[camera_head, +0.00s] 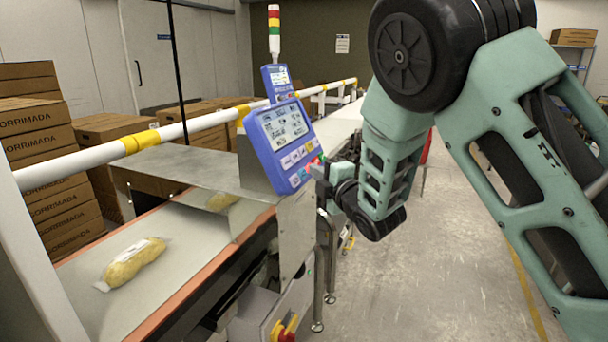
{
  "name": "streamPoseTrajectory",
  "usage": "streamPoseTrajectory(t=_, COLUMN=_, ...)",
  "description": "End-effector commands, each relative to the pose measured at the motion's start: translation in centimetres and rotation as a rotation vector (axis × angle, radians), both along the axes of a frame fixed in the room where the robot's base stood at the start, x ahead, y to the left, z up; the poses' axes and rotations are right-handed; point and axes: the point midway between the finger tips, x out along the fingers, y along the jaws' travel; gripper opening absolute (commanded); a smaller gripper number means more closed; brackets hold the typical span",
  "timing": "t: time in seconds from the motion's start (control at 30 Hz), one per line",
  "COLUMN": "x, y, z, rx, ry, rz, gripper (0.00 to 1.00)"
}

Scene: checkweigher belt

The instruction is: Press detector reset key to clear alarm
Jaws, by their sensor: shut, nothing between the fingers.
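The detector's control panel (283,142) is a blue, tilted box with a grey screen and rows of small coloured keys below it. A red key and green keys show near its lower right corner. My gripper (318,170) is shut and empty, with its tips at that lower right corner. Its tips overlap the key area in the camera_head view, and I cannot tell whether they touch a key. Which key is the reset key is too small to read. The signal tower (274,30) behind has red, yellow and green segments.
A bagged yellow product (133,262) lies on the belt (80,300) at the left. A white and yellow guard rail (180,130) runs above the belt. Stacked cartons (40,150) stand at the left. A red and yellow switch (284,328) sits low on the frame. Floor at the right is clear.

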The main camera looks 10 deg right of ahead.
Motion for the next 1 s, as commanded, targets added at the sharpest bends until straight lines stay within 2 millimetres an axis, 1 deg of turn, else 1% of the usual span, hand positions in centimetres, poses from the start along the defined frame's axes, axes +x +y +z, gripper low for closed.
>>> streamPoseTrajectory(t=0.2, x=0.34, y=0.51, z=-0.38, rx=0.0, ry=-0.001, rz=0.0, gripper=0.0)
streamPoseTrajectory(t=1.0, x=0.62, y=0.88, z=-0.57, rx=0.0, ry=0.0, rz=0.0, gripper=0.0)
